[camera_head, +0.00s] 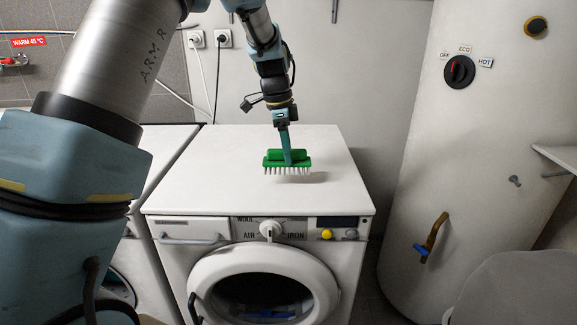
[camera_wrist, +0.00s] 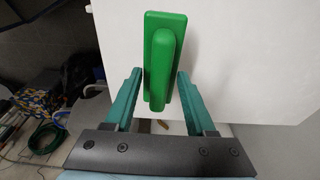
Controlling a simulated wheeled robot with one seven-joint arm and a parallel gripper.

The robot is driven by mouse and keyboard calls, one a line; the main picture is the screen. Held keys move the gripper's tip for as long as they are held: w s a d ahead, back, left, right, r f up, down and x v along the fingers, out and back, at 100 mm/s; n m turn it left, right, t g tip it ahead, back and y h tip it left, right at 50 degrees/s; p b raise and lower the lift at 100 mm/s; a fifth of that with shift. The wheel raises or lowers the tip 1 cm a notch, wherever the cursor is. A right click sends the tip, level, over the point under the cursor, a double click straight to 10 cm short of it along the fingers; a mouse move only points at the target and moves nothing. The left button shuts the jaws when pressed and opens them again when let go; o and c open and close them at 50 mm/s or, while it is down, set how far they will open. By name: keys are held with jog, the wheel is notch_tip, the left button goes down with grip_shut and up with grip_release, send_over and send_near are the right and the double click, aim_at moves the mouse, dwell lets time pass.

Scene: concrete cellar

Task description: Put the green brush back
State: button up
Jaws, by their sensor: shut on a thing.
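The green brush (camera_head: 273,157) with white bristles is over the white top of the washing machine (camera_head: 220,180). Its bristles point down, and a shadow lies below and to its right, so it appears a little above the top. My gripper (camera_head: 288,155) comes down from above with its teal fingers at the brush and is shut on it. In the wrist view the brush's green handle (camera_wrist: 165,60) sits between the two fingers (camera_wrist: 160,75). The bristles are hidden in that view.
The rest of the machine top is clear. Another white machine (camera_head: 165,145) stands to the left.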

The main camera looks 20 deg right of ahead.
aim_at(280, 149)
notch_tip(280, 149, down, 4)
jog(key=shift+f+p, duration=0.25)
jog(key=shift+p, duration=0.2)
jog(key=shift+f, duration=0.15)
jog(key=shift+c, duration=0.7)
jog(key=o, duration=1.3)
jog(key=r, duration=0.4)
jog(key=a+r+b, duration=0.1)
jog(key=r, duration=0.3)
jog(key=r+b, duration=0.1)
jog(key=r, duration=0.3)
jog(key=shift+w+a, duration=0.35)
jog(key=w+a+f+n, duration=0.1)
jog(key=a+f+n, duration=0.1)
jog(key=a+n, duration=0.65)
jog(key=s+a+f+n, duration=0.2)
jog(key=s+a+n, duration=0.2)
jog(key=a, duration=0.4)
jog(key=s+a+f+n+t+y, duration=0.1)
jog(key=s+a+n, duration=0.3)
jog(key=a, duration=0.5)
jog(key=s+a+f+n+t, duration=0.1)
jog(key=s+a+f+n, duration=0.3)
jog(key=a, duration=0.5)
jog(key=shift+s+a+n, duration=0.15)
jog(key=shift+s+n, duration=0.25)
jog(key=shift+n, duration=0.35)
